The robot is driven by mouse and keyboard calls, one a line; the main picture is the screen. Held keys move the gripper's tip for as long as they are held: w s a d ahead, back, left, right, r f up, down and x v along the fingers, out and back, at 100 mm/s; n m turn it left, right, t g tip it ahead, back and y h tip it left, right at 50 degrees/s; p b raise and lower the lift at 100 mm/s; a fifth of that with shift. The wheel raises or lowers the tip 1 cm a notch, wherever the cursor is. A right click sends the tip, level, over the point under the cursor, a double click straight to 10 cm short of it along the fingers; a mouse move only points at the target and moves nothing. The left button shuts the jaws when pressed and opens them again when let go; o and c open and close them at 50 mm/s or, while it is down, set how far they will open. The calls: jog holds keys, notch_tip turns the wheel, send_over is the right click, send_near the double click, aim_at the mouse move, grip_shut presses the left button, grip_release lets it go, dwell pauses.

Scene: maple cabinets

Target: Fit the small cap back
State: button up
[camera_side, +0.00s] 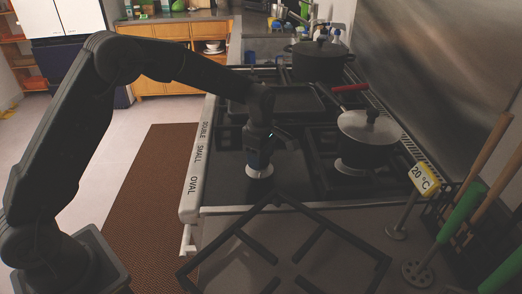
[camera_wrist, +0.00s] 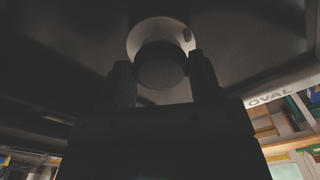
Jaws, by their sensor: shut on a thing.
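My gripper (camera_side: 259,163) points down over the near left part of the stove. In the wrist view its two dark fingers (camera_wrist: 163,75) stand on either side of a dark round cap (camera_wrist: 161,66) and are shut on it. A pale round burner base (camera_side: 260,172) shows just under my gripper on the dark cooktop; it also shows past the cap in the wrist view (camera_wrist: 155,28). The cap overlaps the base in the wrist view. I cannot tell whether the cap touches the base or is level on it. In the side view my fingers largely hide the cap.
A loose black grate (camera_side: 240,235) lies at the front. A lidded pan (camera_side: 366,140) with a red handle is to the right, a large dark pot (camera_side: 318,65) at the back. A dark tray (camera_side: 290,100) lies behind my gripper. A "20 °C" sign (camera_side: 423,178) and utensils stand at right.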

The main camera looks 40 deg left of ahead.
jog(key=shift+f, duration=0.35)
jog(key=o, duration=1.1)
jog(key=shift+c, duration=0.2)
